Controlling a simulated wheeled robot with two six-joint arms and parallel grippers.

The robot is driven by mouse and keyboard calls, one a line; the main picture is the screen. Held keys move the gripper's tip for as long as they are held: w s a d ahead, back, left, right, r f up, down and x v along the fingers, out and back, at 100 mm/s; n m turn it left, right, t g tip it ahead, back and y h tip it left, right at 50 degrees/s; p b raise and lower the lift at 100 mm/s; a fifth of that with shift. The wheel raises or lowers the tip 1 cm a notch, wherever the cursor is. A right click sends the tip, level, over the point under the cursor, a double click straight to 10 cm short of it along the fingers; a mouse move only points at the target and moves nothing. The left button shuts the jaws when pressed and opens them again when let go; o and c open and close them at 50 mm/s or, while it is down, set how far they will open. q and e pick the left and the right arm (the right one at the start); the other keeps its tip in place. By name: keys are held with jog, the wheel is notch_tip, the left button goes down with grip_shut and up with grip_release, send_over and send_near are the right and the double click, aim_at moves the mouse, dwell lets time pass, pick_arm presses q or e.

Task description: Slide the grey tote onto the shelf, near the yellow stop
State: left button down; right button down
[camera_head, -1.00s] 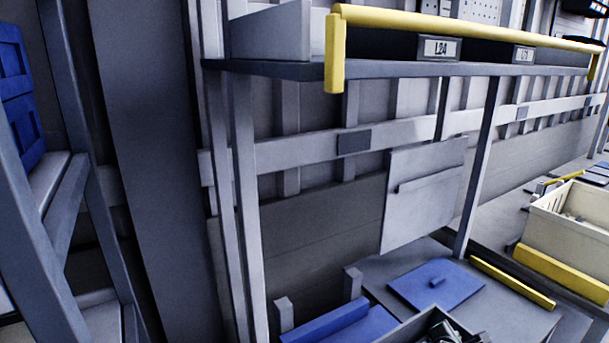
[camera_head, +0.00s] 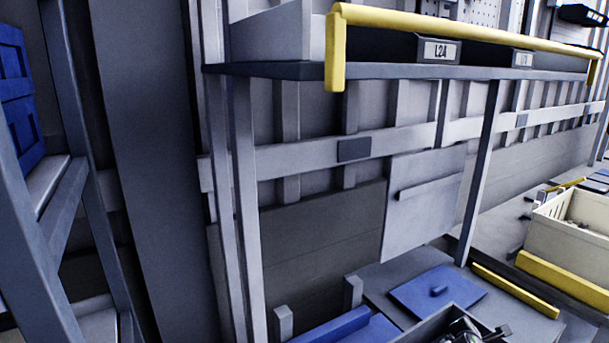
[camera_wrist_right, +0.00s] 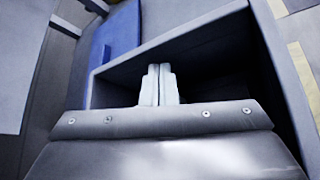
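The grey tote (camera_head: 422,331) is at the bottom edge of the head view, only its far corner showing, with dark metallic shapes in it that I cannot make out. It stands in front of a grey shelf surface (camera_head: 376,281). A yellow bar (camera_head: 514,290), which looks like the stop, lies along the right of that surface, apart from the tote. In the right wrist view the tote's rim (camera_wrist_right: 170,40) surrounds my right gripper (camera_wrist_right: 159,68). Its pale fingers are together, with nothing visible between them. My left gripper is not in view.
A blue panel (camera_head: 437,290) lies on the surface behind the tote, and a blue block (camera_head: 335,328) is to its left. A cream bin (camera_head: 572,232) stands at the right. An upper shelf with a yellow rail (camera_head: 460,31) runs overhead, held by grey posts (camera_head: 480,170).

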jog(key=shift+w+d+b, duration=0.4)
jog(key=shift+w+d, duration=0.05)
jog(key=shift+d, duration=0.35)
jog(key=shift+w+d+b, duration=0.35)
jog(key=shift+w+d, duration=0.15)
jog(key=shift+d, duration=0.3)
jog(key=shift+w+d+b, duration=0.4)
jog(key=shift+w+d, duration=0.05)
jog(key=shift+d, duration=0.35)
jog(key=w+d+b, duration=0.2)
jog(key=d, duration=0.1)
jog(key=w+d+b, duration=0.1)
jog(key=d+b, duration=0.1)
jog(key=shift+s, duration=0.1)
notch_tip(320, 180, up, 15)
jog(key=p, duration=1.8)
send_over(485, 326)
jog(key=w+d, duration=0.4)
jog(key=shift+s+d, duration=0.2)
jog(key=shift+s, duration=0.1)
